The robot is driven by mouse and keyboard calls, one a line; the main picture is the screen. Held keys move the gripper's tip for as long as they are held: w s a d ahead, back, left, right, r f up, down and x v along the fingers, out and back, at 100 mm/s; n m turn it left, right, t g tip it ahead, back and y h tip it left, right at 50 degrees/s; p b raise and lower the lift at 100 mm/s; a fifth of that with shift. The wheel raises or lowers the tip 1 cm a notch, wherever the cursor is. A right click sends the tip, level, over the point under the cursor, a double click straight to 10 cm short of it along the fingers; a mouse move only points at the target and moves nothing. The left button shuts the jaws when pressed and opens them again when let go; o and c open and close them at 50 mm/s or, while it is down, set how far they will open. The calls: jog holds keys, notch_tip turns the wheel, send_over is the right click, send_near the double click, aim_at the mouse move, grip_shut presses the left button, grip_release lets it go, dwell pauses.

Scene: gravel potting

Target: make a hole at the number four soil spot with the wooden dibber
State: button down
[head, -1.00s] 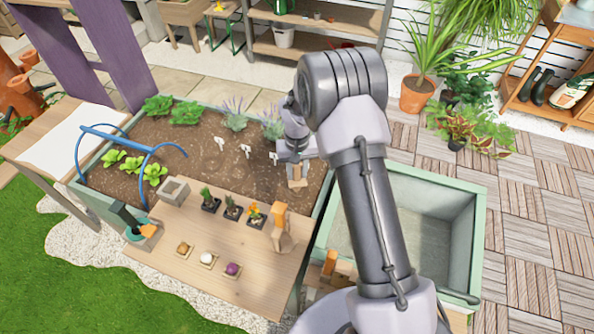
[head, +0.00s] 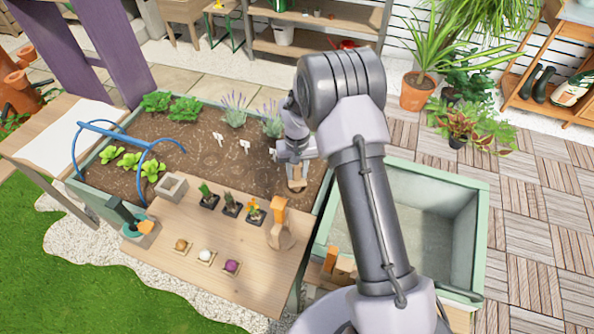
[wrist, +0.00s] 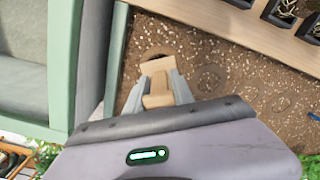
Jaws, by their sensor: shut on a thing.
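My gripper (head: 296,170) is over the right end of the brown soil bed (head: 200,150), beside the bed's right wall. It is shut on the wooden dibber (head: 297,184), whose pale wood also shows between the fingers in the wrist view (wrist: 158,88). The dibber's lower end is at the soil, by a dark round mark (wrist: 155,53); I cannot tell how deep it goes. Another ring-shaped soil spot (wrist: 211,79) lies to the right in the wrist view. Small white markers (head: 245,146) stand in the bed; their numbers are too small to read.
An empty green-rimmed planter (head: 430,230) stands right. Lettuces and lavender (head: 234,110) grow in the bed.

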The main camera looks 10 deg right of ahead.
jog(key=shift+f+b, duration=1.35)
jog(key=shift+f, duration=0.65)
jog(key=shift+r, duration=0.1)
jog(key=shift+r+p, duration=3.35)
jog(key=shift+r, duration=1.75)
notch_tip(320, 180, up, 5)
jog(key=p, duration=0.4)
send_over(297, 180)
jog(key=shift+w+d, duration=0.1)
jog(key=shift+w, duration=0.2)
jog(key=shift+b, duration=0.35)
